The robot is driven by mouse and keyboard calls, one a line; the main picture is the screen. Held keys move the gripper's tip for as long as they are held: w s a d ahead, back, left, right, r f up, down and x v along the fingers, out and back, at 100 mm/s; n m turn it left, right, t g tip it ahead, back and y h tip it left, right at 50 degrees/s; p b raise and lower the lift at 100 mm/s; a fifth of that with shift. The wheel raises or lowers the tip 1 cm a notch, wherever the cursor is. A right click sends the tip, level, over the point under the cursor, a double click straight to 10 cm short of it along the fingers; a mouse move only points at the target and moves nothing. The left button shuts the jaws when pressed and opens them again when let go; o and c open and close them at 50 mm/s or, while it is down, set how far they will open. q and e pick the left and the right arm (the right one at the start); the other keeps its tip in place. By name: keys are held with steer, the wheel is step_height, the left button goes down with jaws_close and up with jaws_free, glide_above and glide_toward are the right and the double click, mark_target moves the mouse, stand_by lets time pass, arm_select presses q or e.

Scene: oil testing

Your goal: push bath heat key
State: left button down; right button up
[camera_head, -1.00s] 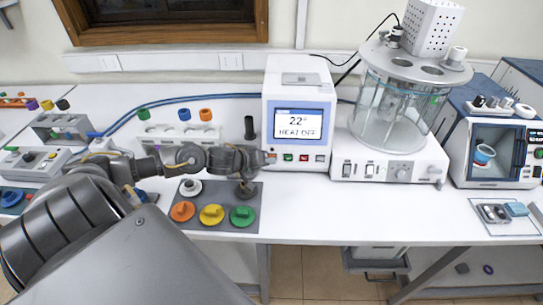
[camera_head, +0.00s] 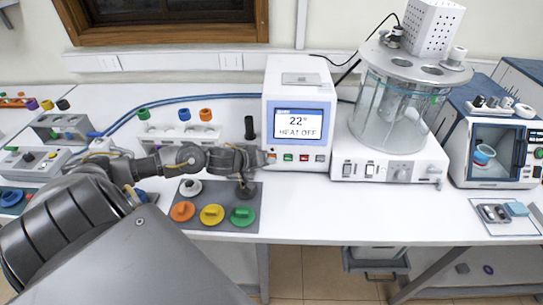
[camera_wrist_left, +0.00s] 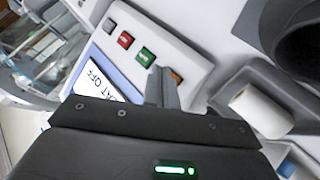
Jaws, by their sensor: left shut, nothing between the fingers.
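The white bath controller (camera_head: 282,94) stands in the middle of the bench. Its screen (camera_head: 299,123) reads 22° and HEAT OFF. Below the screen is a row of keys: a green key (camera_head: 288,157), a red key (camera_head: 304,157) and a grey key (camera_head: 320,157). An orange key (camera_wrist_left: 176,77) is at the row's end beside my fingers, partly hidden. My left gripper (camera_head: 266,158) is shut and empty, its fingertips at the orange key; I cannot tell whether they touch it. The fingers also show in the left wrist view (camera_wrist_left: 160,86). My right gripper is not in view.
The glass bath (camera_head: 391,107) on its white base stands right of the controller. A grey mat (camera_head: 219,189) with coloured stoppers lies below my left forearm. A rack (camera_head: 178,133) with coloured caps stands behind it. The bench in front of the controller is clear.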

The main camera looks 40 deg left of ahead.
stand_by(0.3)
arm_select(q)
steer(key=shift+w+a+p, duration=0.15)
steer(key=shift+w+p, duration=0.1)
steer(key=shift+p, duration=0.1)
steer(key=shift+w+a+f, duration=0.1)
steer(key=shift+f, duration=0.05)
steer(key=shift+w+a+f, duration=0.15)
steer(key=shift+w+a, duration=0.1)
steer(key=shift+w, duration=0.05)
stand_by(0.6)
steer(key=shift+p, duration=0.35)
steer(key=shift+s+d+r+p, duration=0.35)
steer(key=shift+s+p, duration=0.1)
steer(key=shift+p, duration=0.25)
steer(key=shift+s+d, duration=0.15)
steer(key=shift+s, duration=0.05)
